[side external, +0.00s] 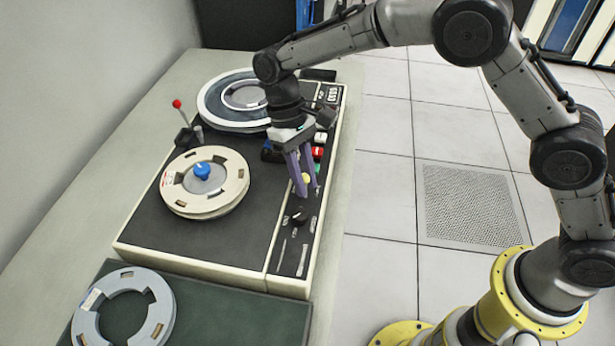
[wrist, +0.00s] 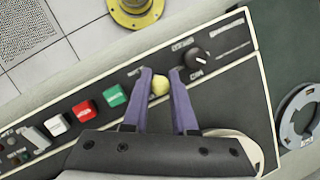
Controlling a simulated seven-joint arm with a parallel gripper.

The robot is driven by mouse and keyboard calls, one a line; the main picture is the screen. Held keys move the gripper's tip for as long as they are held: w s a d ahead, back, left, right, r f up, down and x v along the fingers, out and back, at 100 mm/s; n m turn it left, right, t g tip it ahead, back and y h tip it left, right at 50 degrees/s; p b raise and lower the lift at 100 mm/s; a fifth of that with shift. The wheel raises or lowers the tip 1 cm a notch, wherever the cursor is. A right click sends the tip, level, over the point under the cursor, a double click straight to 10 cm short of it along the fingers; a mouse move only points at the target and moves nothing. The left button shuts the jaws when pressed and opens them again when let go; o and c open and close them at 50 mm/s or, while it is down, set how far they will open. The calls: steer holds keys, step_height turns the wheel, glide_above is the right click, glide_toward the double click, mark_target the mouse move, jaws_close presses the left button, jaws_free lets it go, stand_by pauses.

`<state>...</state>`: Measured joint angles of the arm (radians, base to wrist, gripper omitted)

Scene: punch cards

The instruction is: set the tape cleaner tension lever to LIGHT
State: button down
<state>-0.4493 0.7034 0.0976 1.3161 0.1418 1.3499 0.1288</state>
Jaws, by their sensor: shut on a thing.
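The tape cleaner (side external: 240,240) is a dark-topped machine with a pale rim and a narrow control panel along its right side. A yellow ball knob (wrist: 160,86) stands on that panel between my gripper's fingers; a little of it also shows in the side view (side external: 305,178). My gripper (wrist: 160,72) has its purple fingers closed around this yellow knob, pointing down at the panel in the side view (side external: 308,190). The knob's stem is hidden, and the panel lettering is too small to read, so I cannot tell its setting. A separate red-tipped lever (side external: 177,104) stands at the machine's left.
A black rotary knob (wrist: 197,60) sits close beside my fingers. Green (wrist: 114,96), red (wrist: 84,111) and white (wrist: 56,125) buttons line the other side. A grey ring (side external: 158,325) lies in front.

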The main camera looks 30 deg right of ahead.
steer(key=c, duration=0.7)
jaws_free()
steer(key=shift+r, duration=0.1)
steer(key=v, duration=1.3)
steer(key=shift+w+r, duration=0.2)
steer(key=shift+r, duration=0.1)
